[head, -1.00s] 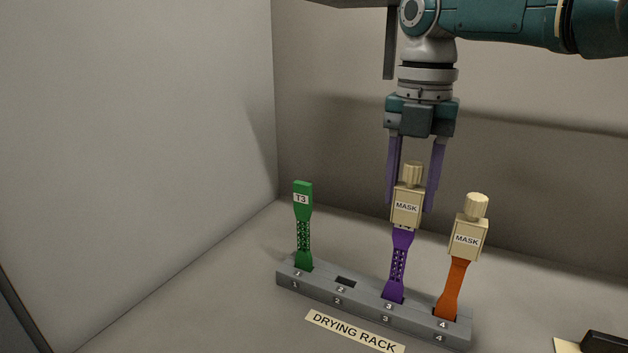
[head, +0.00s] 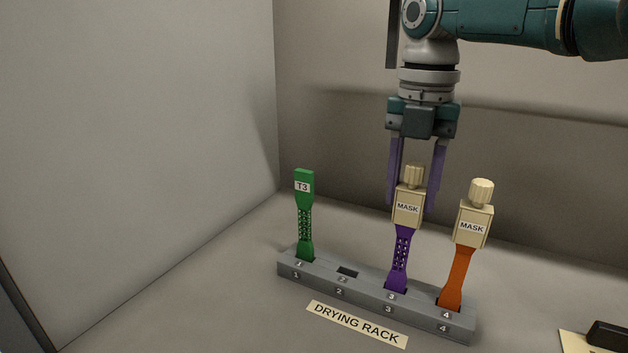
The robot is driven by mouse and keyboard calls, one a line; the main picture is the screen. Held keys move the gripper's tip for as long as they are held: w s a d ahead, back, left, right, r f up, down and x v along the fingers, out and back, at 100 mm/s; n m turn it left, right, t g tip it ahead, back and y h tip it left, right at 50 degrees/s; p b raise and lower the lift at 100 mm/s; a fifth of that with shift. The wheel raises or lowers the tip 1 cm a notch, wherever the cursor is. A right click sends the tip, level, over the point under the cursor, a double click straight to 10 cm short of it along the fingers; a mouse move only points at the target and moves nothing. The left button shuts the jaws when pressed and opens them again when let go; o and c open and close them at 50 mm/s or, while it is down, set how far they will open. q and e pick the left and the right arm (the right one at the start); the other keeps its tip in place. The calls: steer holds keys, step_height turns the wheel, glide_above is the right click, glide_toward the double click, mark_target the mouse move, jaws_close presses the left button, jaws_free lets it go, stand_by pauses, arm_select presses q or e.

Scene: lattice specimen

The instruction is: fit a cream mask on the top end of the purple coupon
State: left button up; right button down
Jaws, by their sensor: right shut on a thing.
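The purple coupon (head: 400,262) stands upright in slot 3 of the grey drying rack (head: 325,283). A cream mask (head: 407,212) with a ribbed knob sits over its top end, and the coupon's lattice part shows below it. My right gripper (head: 414,190) points down from above, its two purple fingers on either side of the mask, shut on it. The mask's bottom edge meets the coupon; how deep the coupon sits inside is hidden. My left gripper is not in view.
An orange coupon (head: 456,280) with its own cream mask (head: 473,226) stands in slot 4, close to the right. A green T3 coupon (head: 305,220) stands bare in slot 1. Slot 2 (head: 347,272) is empty. A dark object (head: 609,336) lies at the lower right.

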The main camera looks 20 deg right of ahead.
mark_target(416, 164)
steer(key=shift+f, duration=0.35)
jaws_free()
stand_by(0.5)
step_height(416, 164, up, 3)
steer(key=shift+f+p, duration=0.1)
steer(key=shift+p, duration=1.1)
steer(key=shift+r+p, duration=1.05)
steer(key=shift+r, duration=0.15)
